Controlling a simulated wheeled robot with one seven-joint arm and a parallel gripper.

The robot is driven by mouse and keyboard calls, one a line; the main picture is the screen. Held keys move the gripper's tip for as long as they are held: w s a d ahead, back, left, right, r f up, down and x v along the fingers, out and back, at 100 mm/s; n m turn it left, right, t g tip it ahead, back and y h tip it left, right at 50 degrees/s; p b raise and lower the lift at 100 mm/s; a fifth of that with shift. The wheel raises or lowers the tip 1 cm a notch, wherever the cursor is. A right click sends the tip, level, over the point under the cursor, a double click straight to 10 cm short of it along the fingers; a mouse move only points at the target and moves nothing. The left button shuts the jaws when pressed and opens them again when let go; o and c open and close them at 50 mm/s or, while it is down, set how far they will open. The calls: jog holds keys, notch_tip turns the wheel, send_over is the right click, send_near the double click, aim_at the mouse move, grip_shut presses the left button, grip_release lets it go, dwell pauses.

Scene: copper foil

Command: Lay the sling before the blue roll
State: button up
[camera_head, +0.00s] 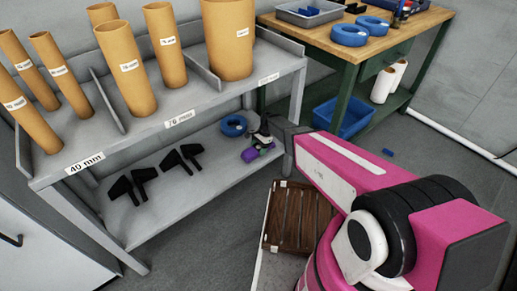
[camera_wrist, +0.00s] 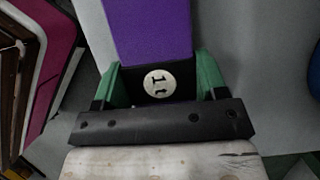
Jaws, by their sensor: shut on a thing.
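The sling (camera_head: 249,155) is a purple bundle at the right end of the rack's lower shelf, just in front and to the right of the blue roll (camera_head: 233,126). I cannot tell whether it touches the shelf. In the wrist view the sling (camera_wrist: 150,30) is a flat purple band with a black "1 t" label. My gripper (camera_wrist: 160,82) is shut on it, with one green finger on each side of the label. In the head view my gripper (camera_head: 264,143) is small and partly hidden by my arm. The blue roll lies flat on the lower shelf.
The grey rack (camera_head: 90,172) carries upright cardboard tubes on top. Black clamp-like pieces (camera_head: 182,158) lie on its lower shelf, left of the roll. More blue rolls (camera_head: 349,35) lie on the wooden bench.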

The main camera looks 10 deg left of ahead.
jog(key=shift+f, duration=0.1)
jog(key=o, duration=1.1)
jog(key=v, duration=1.2)
